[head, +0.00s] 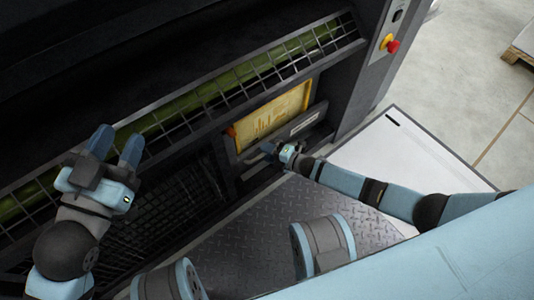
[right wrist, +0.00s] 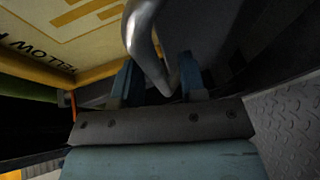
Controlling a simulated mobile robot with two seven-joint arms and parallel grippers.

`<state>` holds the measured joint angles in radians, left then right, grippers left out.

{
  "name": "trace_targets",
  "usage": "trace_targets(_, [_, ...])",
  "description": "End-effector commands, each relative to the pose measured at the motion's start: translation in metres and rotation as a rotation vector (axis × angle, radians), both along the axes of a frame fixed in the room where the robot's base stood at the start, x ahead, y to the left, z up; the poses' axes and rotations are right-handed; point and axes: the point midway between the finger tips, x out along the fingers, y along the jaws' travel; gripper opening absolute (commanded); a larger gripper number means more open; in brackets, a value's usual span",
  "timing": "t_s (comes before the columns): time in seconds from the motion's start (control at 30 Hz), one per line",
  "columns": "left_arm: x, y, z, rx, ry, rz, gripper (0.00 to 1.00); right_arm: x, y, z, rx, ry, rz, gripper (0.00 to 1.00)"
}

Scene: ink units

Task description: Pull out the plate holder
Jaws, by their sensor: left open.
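The plate holder (head: 270,115) is a dark framed panel with a yellow plate in it, set in the front of the machine in the head view. In the right wrist view its yellow face (right wrist: 40,30) with dark lettering is at the upper left. A curved grey metal handle (right wrist: 143,38) comes down between the fingers of my right gripper (right wrist: 158,80). Whether the fingers press on the handle is unclear. In the head view my right gripper (head: 268,148) is at the holder's lower edge. My left gripper (head: 117,145) is open and empty, in front of the machine on the left.
A long metal grille (head: 250,75) over a green roller runs above the holder. A red emergency button (head: 393,47) is on the machine's right post. A diamond-plate step (head: 260,225) lies below, with a pale panel (head: 370,150) and open floor to the right.

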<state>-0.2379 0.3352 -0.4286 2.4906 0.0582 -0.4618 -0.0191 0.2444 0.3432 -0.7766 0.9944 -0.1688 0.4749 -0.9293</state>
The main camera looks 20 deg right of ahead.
Motion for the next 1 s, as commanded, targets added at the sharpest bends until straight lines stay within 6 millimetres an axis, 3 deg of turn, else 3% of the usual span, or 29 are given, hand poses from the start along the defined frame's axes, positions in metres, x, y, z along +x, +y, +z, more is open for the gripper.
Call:
trace_targets(0.33, [-0.001, 0.001, 0.002, 0.012, -0.017, -0.003, 0.43, 0.003, 0.003, 0.0, 0.0, 0.0, 0.0, 0.39])
trace_targets(0.5, [-0.001, 0.001, 0.001, 0.014, -0.016, -0.003, 0.43, 0.003, 0.003, 0.0, 0.0, 0.0, 0.0, 0.0])
trace_targets(0.77, [-0.001, 0.001, 0.003, 0.01, -0.013, -0.003, 0.43, 0.001, 0.002, 0.0, 0.001, 0.001, 0.0, 0.0])
trace_targets(1.0, [-0.001, -0.002, 0.01, -0.022, 0.03, -0.005, 0.43, -0.027, -0.004, 0.002, 0.0, 0.003, 0.0, 0.0])
